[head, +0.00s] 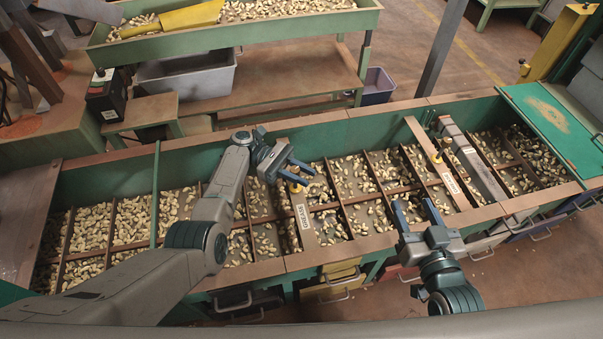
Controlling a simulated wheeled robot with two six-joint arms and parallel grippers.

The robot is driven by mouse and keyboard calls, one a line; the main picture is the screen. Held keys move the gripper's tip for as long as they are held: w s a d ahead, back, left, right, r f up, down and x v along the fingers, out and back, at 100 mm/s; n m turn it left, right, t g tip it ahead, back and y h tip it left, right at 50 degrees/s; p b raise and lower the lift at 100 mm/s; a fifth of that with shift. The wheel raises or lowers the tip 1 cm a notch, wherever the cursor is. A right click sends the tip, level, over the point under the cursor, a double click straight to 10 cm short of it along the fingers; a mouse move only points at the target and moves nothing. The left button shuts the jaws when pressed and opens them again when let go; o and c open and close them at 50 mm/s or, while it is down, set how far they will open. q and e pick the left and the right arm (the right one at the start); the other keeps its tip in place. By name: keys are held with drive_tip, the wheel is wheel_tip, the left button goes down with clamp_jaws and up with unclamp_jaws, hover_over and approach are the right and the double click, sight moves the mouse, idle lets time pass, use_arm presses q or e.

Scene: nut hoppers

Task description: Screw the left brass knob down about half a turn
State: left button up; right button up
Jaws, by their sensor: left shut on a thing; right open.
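The left brass knob (295,188) sits on a pale labelled bar (306,222) that lies across the long nut hopper. My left gripper (305,177) is at this knob, shut on it, and its fingers hide most of it. A second brass knob (437,158) shows on another labelled bar (450,183) further right. My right gripper (415,205) is open and empty above the hopper's front edge, apart from both knobs.
The green hopper (380,124) has wooden dividers and compartments of pale nuts. A grey bar (475,165) crosses it beside the right labelled bar. A green lid (552,125) covers its right end. Drawers with handles (340,280) are below the front edge.

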sight(291, 169)
use_arm(q)
drive_tip(key=o, duration=1)
drive_tip(key=p+v, duration=0.1)
drive_tip(key=v, duration=0.4)
use_arm(e)
drive_tip(key=s+f+g, duration=0.4)
drive_tip(key=f, duration=0.2)
use_arm(q)
drive_tip(key=shift+b+v, duration=0.3)
drive_tip(key=shift+v, duration=0.65)
drive_tip(key=shift+w+a, duration=0.1)
drive_tip(key=shift+a, duration=0.1)
use_arm(e)
drive_tip(key=shift+w+r+t, duration=0.75)
drive_tip(key=shift+w+r, duration=0.1)
drive_tip(key=shift+r, duration=0.3)
drive_tip(key=shift+w+r+t, duration=0.75)
drive_tip(key=shift+w+r, duration=0.05)
drive_tip(key=shift+r, duration=0.3)
